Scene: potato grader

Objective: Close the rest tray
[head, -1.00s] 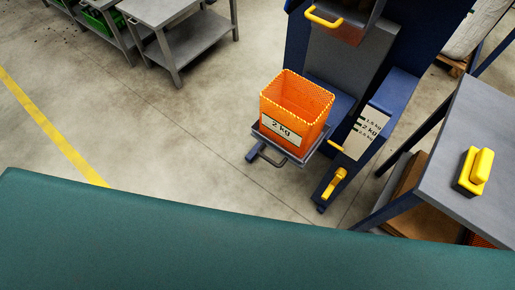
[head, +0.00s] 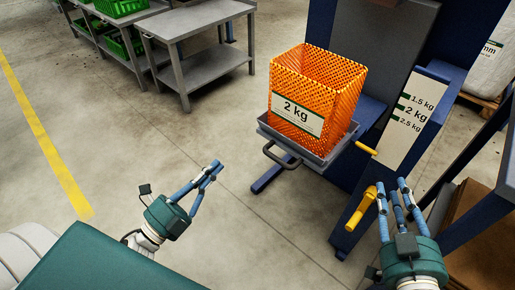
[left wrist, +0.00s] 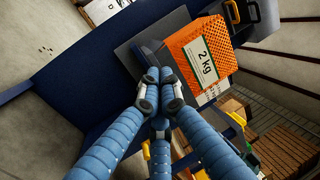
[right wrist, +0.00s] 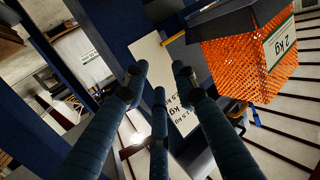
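A grey tray (head: 318,158) with a dark bar handle (head: 281,157) juts out from the blue machine. An orange mesh container (head: 322,90) labelled "2 kg" stands upright on it; it also shows in the left wrist view (left wrist: 214,72) and right wrist view (right wrist: 237,68). I cannot tell for sure that this is the rest tray. My left gripper (head: 216,168) is left of the tray and apart from it, its fingertips together and empty. My right gripper (head: 394,188) is open and empty, right of the tray, beside the yellow lever.
The blue machine carries a weight scale plate (head: 412,118), a short yellow handle (head: 366,147) and a yellow lever (head: 361,209). Grey tables (head: 198,22) with green crates (head: 122,6) stand at the back left. Floor left of the tray is clear.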

